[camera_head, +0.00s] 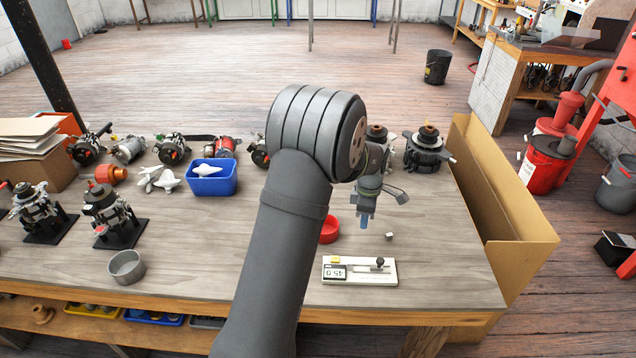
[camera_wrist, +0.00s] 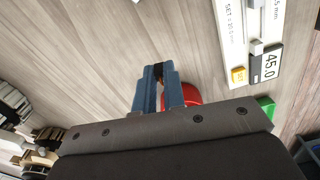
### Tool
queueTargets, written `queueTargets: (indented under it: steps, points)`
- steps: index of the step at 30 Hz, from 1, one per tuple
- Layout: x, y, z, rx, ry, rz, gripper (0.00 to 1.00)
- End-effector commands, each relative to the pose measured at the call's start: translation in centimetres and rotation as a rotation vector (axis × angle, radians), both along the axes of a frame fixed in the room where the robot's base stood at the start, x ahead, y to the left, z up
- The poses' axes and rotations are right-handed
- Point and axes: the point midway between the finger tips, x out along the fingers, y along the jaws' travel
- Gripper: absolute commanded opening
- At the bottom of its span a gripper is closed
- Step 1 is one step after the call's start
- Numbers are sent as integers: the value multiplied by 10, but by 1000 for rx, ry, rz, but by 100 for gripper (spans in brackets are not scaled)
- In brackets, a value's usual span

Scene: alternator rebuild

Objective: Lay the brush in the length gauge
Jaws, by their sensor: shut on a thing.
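The brush (camera_wrist: 158,71) is a small dark block with a brownish edge. In the wrist view it sits between the blue fingertips of my gripper (camera_wrist: 159,79), which is shut on it. In the head view my gripper (camera_head: 364,222) points down above the table, behind the length gauge; the brush cannot be made out there. The length gauge (camera_head: 345,281) is a pale flat plate with a yellow block, a dark-knobbed slider and a display reading 45.0. In the wrist view the gauge (camera_wrist: 232,40) lies at the upper right, apart from the fingers.
A red dish (camera_head: 329,231) stands left of my gripper, and a small grey cube (camera_head: 389,237) lies to its right. A blue bin (camera_head: 210,179), a grey bowl (camera_head: 126,267) and several alternators stand farther left. An open cardboard box (camera_head: 520,250) borders the table's right side.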

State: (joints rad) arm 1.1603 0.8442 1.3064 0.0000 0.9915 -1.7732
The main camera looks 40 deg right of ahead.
Motion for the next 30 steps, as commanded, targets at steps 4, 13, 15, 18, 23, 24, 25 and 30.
queueTargets:
  steps: [4,13,15,18,23,24,25,30]
  points:
    - [-13,12,8,-1,-1,23,0]
    - [-61,68,30,-1,-1,125,0]
    - [-69,79,33,-2,0,144,0]
    - [-77,90,35,0,0,162,0]
    - [-81,95,32,0,0,175,0]
    - [-81,95,30,0,0,175,0]
    - [-81,95,28,1,0,175,0]
    - [-81,95,13,1,0,174,0]
